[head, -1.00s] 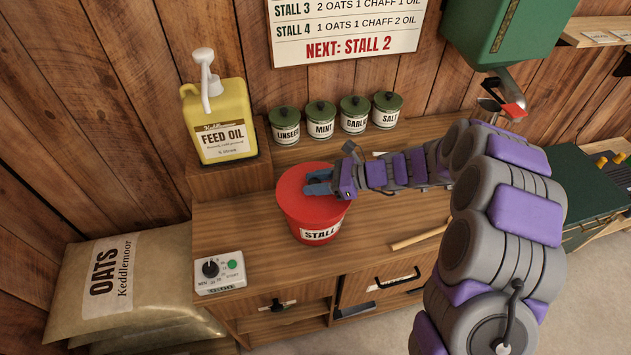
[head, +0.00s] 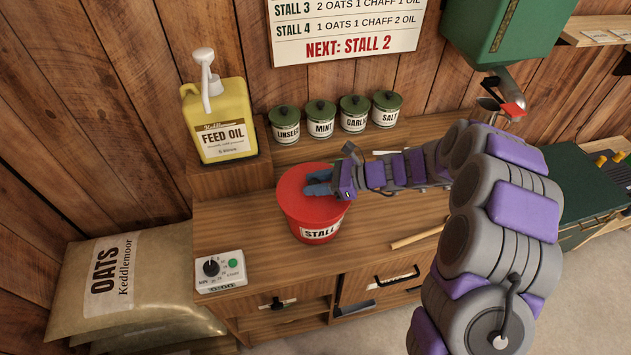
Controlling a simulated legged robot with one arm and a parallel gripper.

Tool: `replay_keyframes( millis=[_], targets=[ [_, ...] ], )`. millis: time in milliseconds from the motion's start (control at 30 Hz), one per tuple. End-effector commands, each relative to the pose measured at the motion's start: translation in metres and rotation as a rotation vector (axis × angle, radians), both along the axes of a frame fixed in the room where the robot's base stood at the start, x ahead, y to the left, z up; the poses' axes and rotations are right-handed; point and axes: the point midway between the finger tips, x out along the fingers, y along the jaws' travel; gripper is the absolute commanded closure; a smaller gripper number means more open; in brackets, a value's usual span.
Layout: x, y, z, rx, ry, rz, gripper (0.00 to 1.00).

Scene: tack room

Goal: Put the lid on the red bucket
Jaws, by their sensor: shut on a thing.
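The red bucket (head: 300,234) stands upright on the wooden bench, its label reading "STALL" with the rest cut off from sight. The red lid (head: 296,200) lies over the bucket's top and looks level. I cannot tell whether its rim is pressed fully down. My gripper (head: 312,189) reaches in from the right, its blue-grey fingers over the lid's upper right part. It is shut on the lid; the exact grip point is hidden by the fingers.
A yellow feed oil jug (head: 219,125) stands on a raised block at left. Several green-lidded tins (head: 320,122) line the back. A timer box (head: 220,270) sits at the front left corner. A wooden stick (head: 415,238) lies right of the bucket.

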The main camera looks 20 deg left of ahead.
Motion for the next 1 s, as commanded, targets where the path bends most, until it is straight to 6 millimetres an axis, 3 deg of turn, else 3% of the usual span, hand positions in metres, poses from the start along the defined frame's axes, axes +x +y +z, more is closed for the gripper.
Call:
replay_keyframes(
  millis=[300, 333, 433, 733, 1000],
  targets=[
    [0.000, 0.000, -0.006, 0.000, 0.000, 0.000, 0.97],
    [0.000, 0.000, -0.006, 0.000, 0.000, 0.000, 0.63],
    [0.000, 0.000, -0.005, 0.000, -0.001, 0.000, 0.55],
    [0.001, -0.002, -0.004, 0.000, 0.000, -0.001, 0.55],
    [0.004, -0.020, 0.004, -0.001, -0.001, -0.002, 0.55]
  ],
)
